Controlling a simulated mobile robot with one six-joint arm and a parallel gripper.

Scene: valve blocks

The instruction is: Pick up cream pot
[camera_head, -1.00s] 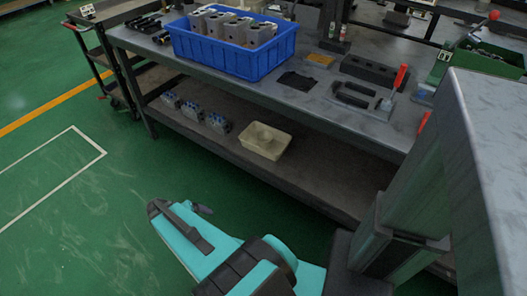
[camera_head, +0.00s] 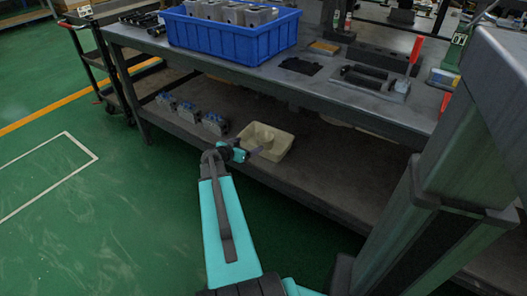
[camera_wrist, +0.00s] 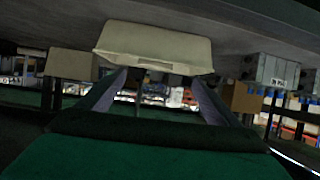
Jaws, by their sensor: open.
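The cream pot (camera_head: 279,147) is a shallow, open, rectangular cream tub on the lower shelf of the workbench. It looks empty. In the wrist view the pot (camera_wrist: 155,42) fills the upper middle, with its rim just ahead of the fingers; that picture looks upside down, with the shelf at the top. My gripper (camera_head: 256,151) is at the pot's near left side in the head view. In the wrist view my gripper (camera_wrist: 160,84) is open, one finger on each side, with nothing held. I cannot tell whether the fingertips touch the rim.
Several grey-and-blue valve blocks (camera_head: 187,112) sit left of the pot on the lower shelf (camera_head: 330,170). The bench top (camera_head: 300,88) overhangs the shelf. On it stand a blue crate (camera_head: 225,42) of grey parts and a red-handled tool (camera_head: 415,50). Green floor in front is clear.

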